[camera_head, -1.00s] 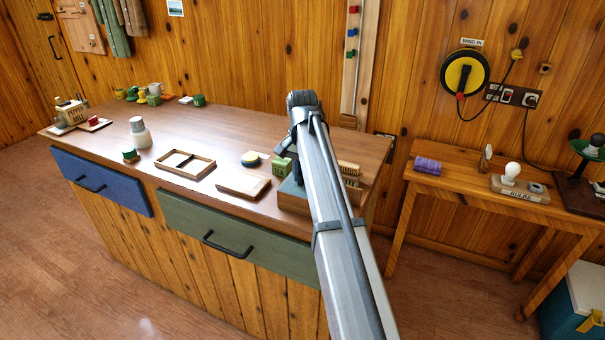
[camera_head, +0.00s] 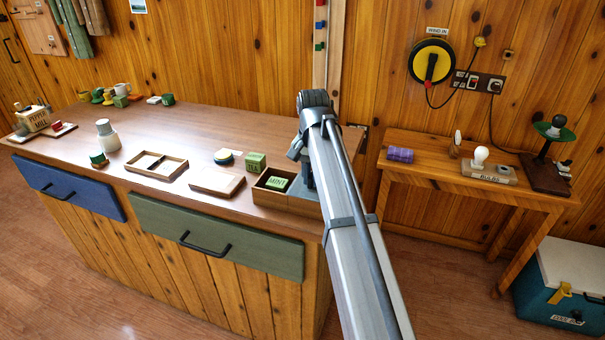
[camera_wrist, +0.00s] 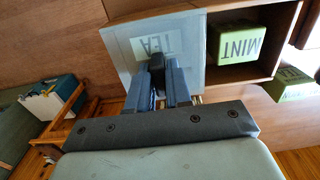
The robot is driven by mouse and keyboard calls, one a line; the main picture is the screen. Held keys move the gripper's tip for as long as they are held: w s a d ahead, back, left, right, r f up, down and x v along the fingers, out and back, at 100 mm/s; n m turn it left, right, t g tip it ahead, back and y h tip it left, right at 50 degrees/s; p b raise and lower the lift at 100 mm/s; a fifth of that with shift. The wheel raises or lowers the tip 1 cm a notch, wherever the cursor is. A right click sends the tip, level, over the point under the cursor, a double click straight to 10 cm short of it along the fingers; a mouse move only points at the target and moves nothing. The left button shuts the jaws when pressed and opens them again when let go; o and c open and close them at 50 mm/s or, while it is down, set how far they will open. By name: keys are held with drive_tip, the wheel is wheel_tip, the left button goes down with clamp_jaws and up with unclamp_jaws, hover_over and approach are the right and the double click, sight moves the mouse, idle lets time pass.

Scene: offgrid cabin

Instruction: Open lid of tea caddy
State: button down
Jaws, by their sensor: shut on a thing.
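The tea caddy (camera_head: 263,196) is a wooden box at the right front of the counter, partly behind my arm. Its left part is open and shows a green block marked MINT (camera_head: 277,183). In the wrist view, the pale grey lid (camera_wrist: 188,30), with a TEA label, covers one side of the box, and the MINT block (camera_wrist: 238,45) sits in the uncovered compartment. My gripper (camera_wrist: 157,68) is shut on a dark part on the lid, probably its knob. The fingers hide most of that part. What lies under the lid is hidden.
Another green block (camera_head: 255,161) stands behind the caddy. A side table (camera_head: 450,176) stands to the right. The counter's middle back is clear.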

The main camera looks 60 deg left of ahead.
drive_tip(key=c, duration=1.1)
unclamp_jaws()
wheel_tip(320, 180, up, 14)
drive_tip(key=shift+f, duration=0.1)
